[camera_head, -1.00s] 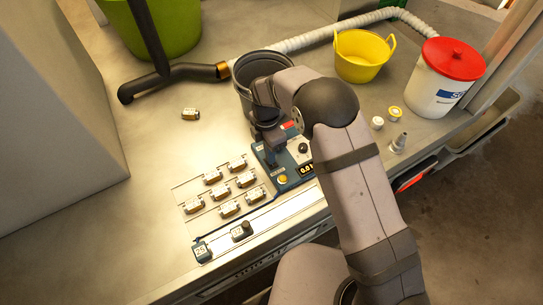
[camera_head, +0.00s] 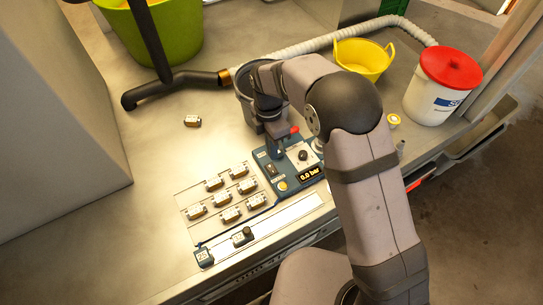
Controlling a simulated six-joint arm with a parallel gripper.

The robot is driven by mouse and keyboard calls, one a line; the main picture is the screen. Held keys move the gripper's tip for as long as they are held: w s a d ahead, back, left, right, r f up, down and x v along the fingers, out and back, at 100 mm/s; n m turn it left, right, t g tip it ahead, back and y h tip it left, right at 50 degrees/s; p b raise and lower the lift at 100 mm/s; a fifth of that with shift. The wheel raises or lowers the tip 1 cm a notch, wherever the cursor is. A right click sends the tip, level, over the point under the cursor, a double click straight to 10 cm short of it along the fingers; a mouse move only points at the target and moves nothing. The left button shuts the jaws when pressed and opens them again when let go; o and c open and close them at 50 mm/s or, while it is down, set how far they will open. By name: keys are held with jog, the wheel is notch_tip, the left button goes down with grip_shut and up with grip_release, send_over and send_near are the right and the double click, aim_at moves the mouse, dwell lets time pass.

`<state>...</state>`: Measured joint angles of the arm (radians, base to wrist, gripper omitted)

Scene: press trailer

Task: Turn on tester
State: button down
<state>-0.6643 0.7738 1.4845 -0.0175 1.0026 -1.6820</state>
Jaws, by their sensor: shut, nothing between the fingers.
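The tester is a blue box (camera_head: 262,160) with a grey panel on the bench. It carries a small dark switch (camera_head: 271,170), a yellow button (camera_head: 282,186), a black knob (camera_head: 303,155) and a lit display (camera_head: 311,174) that seems to read "0.0 bar". My gripper (camera_head: 278,151) is shut and empty, pointing down over the back left part of the tester, just behind the dark switch. I cannot tell whether its tips touch the tester. A red part (camera_head: 294,130) shows beside the gripper. My arm hides some of the tester's back and right side.
Several small metal blocks (camera_head: 230,214) lie on a marked plate left of the tester. The bench at left is mostly clear.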

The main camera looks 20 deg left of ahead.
jog(key=shift+s+d+r+b, duration=0.15)
jog(key=shift+r+b, duration=0.05)
jog(key=shift+r, duration=1.15)
jog(key=shift+s+d+r+b, duration=0.1)
jog(key=shift+r+b, duration=0.1)
jog(key=shift+r, duration=1.1)
jog(key=s+d+f+m, duration=0.7)
jog(key=s+d+m, duration=0.2)
jog(key=m, duration=1)
jog(key=s+d+r+m+g+p, duration=0.1)
jog(key=s+d+r+m, duration=0.1)
jog(key=s+d, duration=0.3)
jog(key=s+d+r+m, duration=0.3)
jog(key=d, duration=0.5)
jog(key=w+d+r+m+t+y, duration=0.1)
jog(key=w+d+r+m+t, duration=0.1)
jog(key=w+d+r+m, duration=0.1)
jog(key=d+r, duration=0.1)
jog(key=d, duration=0.1)
jog(key=shift+d+p, duration=0.3)
